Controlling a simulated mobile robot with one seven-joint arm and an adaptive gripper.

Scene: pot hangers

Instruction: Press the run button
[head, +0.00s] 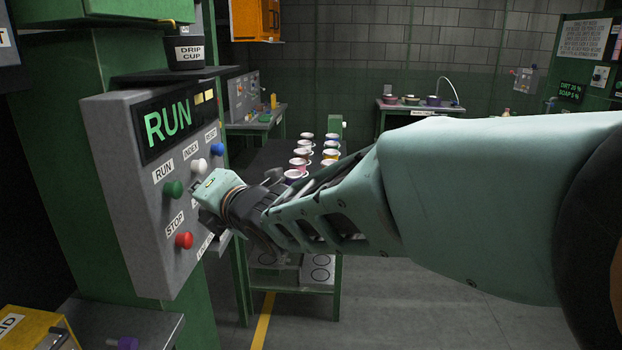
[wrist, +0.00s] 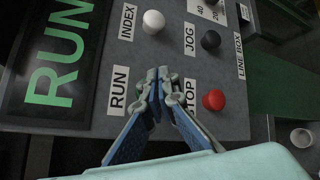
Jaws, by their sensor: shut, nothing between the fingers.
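The green run button (head: 172,189) sits on the grey control panel (head: 130,235), under a RUN label (head: 163,170). My gripper (head: 199,194) is in front of the panel, just right of the green button in the head view. Its fingers are shut and empty. In the wrist view my gripper (wrist: 157,76) points at the panel between the RUN label (wrist: 118,90) and the STOP label, and its fingers hide the green button. I cannot tell whether the fingertips touch the button. The panel's display (head: 167,122) reads RUN in green.
A red stop button (head: 184,240) is close below, a white index button (head: 198,165) above right, and a blue button (head: 217,150) beyond. A black button (wrist: 210,40) shows in the wrist view. Several cups (head: 300,162) stand on a table behind. Open floor (head: 400,310) lies at right.

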